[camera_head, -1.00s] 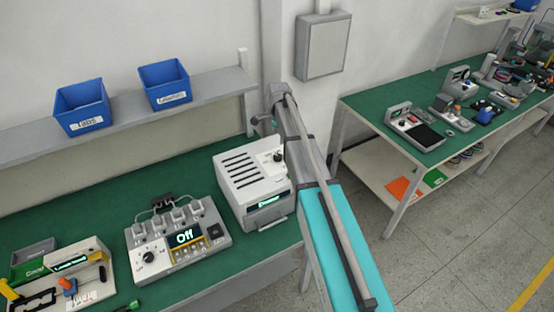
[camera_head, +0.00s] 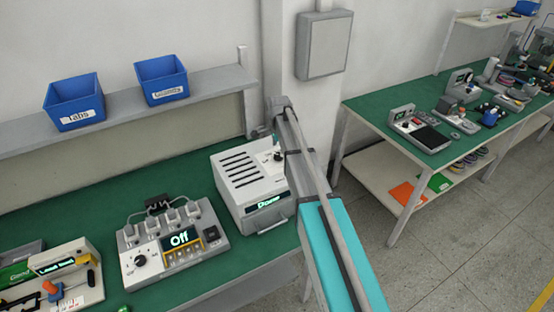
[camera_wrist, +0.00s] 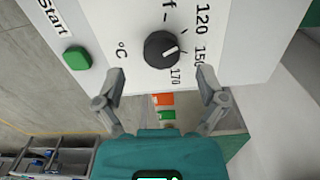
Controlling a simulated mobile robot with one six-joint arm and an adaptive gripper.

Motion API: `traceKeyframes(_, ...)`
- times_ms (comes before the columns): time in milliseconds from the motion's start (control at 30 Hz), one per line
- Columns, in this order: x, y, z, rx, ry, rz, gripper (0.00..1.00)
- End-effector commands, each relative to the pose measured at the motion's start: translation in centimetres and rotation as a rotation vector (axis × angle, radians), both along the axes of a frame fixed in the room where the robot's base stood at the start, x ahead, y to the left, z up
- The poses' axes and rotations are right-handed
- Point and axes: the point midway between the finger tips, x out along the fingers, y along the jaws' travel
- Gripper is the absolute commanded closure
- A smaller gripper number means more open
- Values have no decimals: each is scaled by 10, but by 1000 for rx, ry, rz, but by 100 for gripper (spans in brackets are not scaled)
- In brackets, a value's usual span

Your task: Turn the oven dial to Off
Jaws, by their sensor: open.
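The wrist view shows the dial (camera_wrist: 160,49) close up, with a white pointer line and the printed marks 120, 150, 170, °C and part of a word ending in "f". The pointer is on the right side, toward 150 and 170. My gripper (camera_wrist: 160,76) is open and empty, its fingers on either side below the dial, apart from it.
A green Start button (camera_wrist: 77,58) is beside the dial. A control box (camera_head: 172,245) with its own knob and an "Off" display stands left of the oven. Blue bins (camera_head: 75,102) sit on the shelf. Another bench (camera_head: 400,115) stands right, with floor between.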

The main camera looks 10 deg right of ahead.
Motion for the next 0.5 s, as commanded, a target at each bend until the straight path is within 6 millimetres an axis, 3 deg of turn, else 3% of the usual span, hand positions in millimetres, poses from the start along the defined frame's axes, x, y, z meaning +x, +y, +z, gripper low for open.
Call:
traceKeyframes(200,0,0,-20,0,0,0,10)
traceKeyframes(500,0,-1,-31,0,0,-1,10)
